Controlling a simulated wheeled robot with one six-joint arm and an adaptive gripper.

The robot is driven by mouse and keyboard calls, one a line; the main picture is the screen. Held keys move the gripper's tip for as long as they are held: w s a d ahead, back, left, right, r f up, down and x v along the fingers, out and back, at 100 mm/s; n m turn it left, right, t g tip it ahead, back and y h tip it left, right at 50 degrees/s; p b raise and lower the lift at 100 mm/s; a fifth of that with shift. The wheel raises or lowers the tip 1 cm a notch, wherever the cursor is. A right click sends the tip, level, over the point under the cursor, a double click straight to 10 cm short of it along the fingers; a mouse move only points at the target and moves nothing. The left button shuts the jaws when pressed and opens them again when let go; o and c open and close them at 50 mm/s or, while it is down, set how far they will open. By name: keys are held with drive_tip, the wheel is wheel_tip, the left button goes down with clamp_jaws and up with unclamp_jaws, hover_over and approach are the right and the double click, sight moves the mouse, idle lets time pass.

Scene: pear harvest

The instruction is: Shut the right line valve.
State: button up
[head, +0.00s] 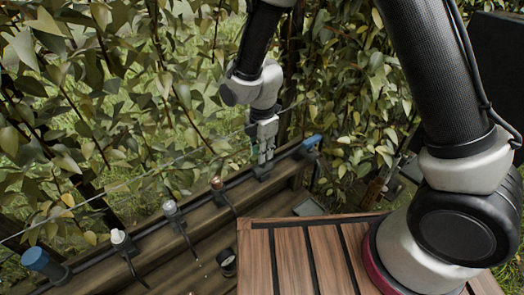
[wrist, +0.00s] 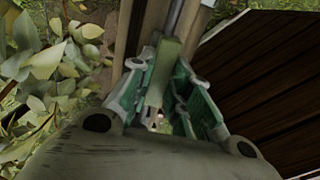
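A dark line runs along a wooden beam in the head view, with a blue cylindrical fitting (head: 310,143) at its right end. My gripper (head: 265,150) points down onto the line just left of that fitting, above a dark bracket (head: 262,172). In the wrist view, my gripper's two green-padded fingers (wrist: 168,85) stand on both sides of an olive-green, lever-like piece (wrist: 166,65). The gap beside it is very small, and I cannot tell whether the pads press on it. The fingers hide most of this piece in the head view, so its setting cannot be made out.
White (head: 118,238), grey (head: 170,208) and copper (head: 217,183) fittings stand along the line to the left. A blue fitting (head: 35,258) is at its left end. A slatted wooden surface (head: 290,255) lies in front. Dense foliage (head: 110,90) stands behind the line.

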clamp_jaws()
drive_tip(key=m, duration=0.3)
drive_tip(key=shift+m, duration=0.3)
drive_tip(key=m, duration=0.5)
drive_tip(key=shift+m, duration=0.3)
drive_tip(key=m, duration=0.4)
drive_tip(key=shift+m, duration=2.4)
